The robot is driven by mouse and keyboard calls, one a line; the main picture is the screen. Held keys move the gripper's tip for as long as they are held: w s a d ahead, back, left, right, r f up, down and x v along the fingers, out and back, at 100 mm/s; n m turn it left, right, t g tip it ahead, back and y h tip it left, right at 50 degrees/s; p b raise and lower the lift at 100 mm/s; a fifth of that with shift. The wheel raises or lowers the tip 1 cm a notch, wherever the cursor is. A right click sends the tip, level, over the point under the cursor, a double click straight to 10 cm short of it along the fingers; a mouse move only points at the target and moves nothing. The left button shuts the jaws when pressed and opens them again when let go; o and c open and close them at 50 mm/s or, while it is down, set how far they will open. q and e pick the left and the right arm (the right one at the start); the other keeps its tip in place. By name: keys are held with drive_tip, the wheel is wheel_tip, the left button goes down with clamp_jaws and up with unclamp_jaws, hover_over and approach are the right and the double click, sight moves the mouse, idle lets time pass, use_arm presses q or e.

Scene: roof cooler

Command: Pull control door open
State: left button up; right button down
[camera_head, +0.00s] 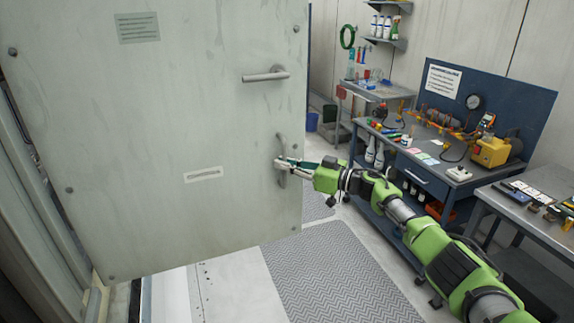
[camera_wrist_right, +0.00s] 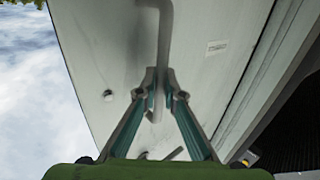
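The control door (camera_head: 160,110) is a large pale grey panel filling the left of the head view. Its right edge stands free, with the room visible past it. A lever handle (camera_head: 267,74) sits on its upper right part. Below it is an upright pull handle (camera_head: 281,150). My right gripper (camera_head: 283,163) is at this pull handle. In the right wrist view the pull handle (camera_wrist_right: 165,35) runs between the two fingertips (camera_wrist_right: 161,80), which are closed in on it from both sides. My left gripper is not in view.
A second table (camera_head: 535,220) is at the far right. A patterned floor mat (camera_head: 335,280) and bare floor (camera_head: 235,290) lie clear below the door.

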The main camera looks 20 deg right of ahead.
drive_tip(key=c, duration=2.2)
unclamp_jaws()
drive_tip(key=shift+a, duration=0.2)
drive_tip(key=shift+o, duration=0.2)
drive_tip(key=shift+a, duration=0.1)
drive_tip(key=shift+s+d, duration=0.1)
drive_tip(key=shift+d, duration=0.2)
drive_tip(key=v, duration=1.1)
drive_tip(key=shift+s, duration=0.2)
drive_tip(key=shift+d, duration=0.1)
